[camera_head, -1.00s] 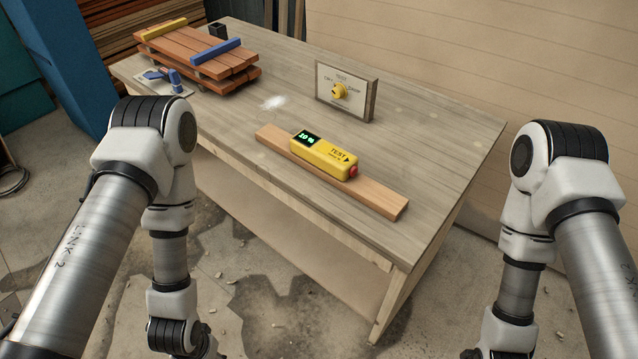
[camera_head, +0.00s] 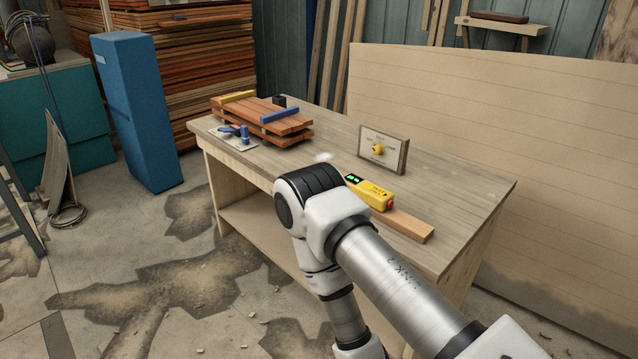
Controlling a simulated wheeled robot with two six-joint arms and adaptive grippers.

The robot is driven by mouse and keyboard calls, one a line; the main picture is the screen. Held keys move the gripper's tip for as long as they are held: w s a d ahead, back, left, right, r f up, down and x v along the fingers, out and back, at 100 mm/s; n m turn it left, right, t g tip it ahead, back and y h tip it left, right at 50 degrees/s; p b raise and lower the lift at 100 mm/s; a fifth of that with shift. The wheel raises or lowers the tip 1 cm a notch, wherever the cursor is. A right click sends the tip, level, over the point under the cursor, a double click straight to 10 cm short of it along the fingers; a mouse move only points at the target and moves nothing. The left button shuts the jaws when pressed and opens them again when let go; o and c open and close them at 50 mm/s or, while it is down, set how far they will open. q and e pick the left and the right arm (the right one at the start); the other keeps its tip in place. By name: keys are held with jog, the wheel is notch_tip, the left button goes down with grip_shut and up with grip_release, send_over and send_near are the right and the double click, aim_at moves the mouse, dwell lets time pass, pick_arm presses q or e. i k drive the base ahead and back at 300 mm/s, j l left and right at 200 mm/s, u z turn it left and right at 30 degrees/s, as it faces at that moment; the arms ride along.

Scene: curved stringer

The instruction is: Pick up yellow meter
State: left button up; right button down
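The yellow meter (camera_head: 372,193) lies on a long wooden board (camera_head: 412,226) on the workbench. It has a dark display with green digits at its left end and a red knob at its right end. One of my arms comes in from the lower right, and its elbow stands in front of the board's left part and close to the meter's lower left edge in the picture. Neither gripper is in view. Nothing is seen touching the meter apart from the board.
The workbench (camera_head: 470,190) carries a white panel with a yellow knob (camera_head: 378,149), stacked reddish planks (camera_head: 275,122) with yellow and blue bars, and a blue tool (camera_head: 240,132). A blue block (camera_head: 138,110) stands left. A large wooden sheet (camera_head: 560,150) stands behind.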

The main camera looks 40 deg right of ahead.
aim_at(376, 197)
jog(key=l+u, duration=0.15)
jog(key=l, duration=4.1)
jog(key=k, duration=0.1)
